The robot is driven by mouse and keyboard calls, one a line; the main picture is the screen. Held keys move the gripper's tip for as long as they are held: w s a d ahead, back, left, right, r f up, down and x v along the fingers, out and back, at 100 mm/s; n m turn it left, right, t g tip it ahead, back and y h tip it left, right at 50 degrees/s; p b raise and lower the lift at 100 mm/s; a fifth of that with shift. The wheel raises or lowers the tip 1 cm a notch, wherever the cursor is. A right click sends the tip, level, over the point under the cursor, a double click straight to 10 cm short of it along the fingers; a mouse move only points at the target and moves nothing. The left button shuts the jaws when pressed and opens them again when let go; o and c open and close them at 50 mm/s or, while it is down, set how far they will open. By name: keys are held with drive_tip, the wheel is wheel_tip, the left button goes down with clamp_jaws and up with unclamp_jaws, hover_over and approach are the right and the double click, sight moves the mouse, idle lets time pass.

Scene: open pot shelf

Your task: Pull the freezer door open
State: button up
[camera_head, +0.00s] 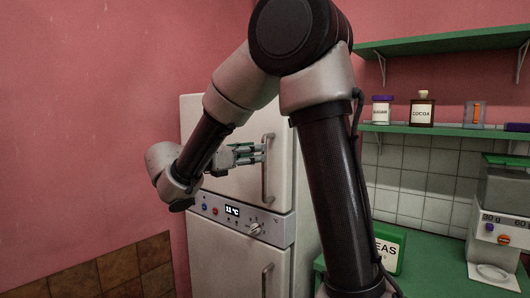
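A tall cream fridge-freezer stands against the pink wall. Its upper door (225,115) appears closed and carries a vertical metal handle (268,185) near its right edge. Its lower door (225,265) also appears closed, with its own handle (267,281) at the right. No label shows which is the freezer door. My gripper (262,153) reaches in from the left, with its fingertips at the middle of the upper handle. The fingers overlap the handle in this view. Whether they are closed around it is too small to tell.
A control panel (240,218) with a display, buttons and a knob lies between the doors. My arm hides part of the fridge's right side.

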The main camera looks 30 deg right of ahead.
drive_tip(key=shift+w+d, duration=0.2)
drive_tip(key=shift+d, duration=1)
drive_tip(key=shift+w+d, duration=0.15)
drive_tip(key=shift+d, duration=1)
clamp_jaws()
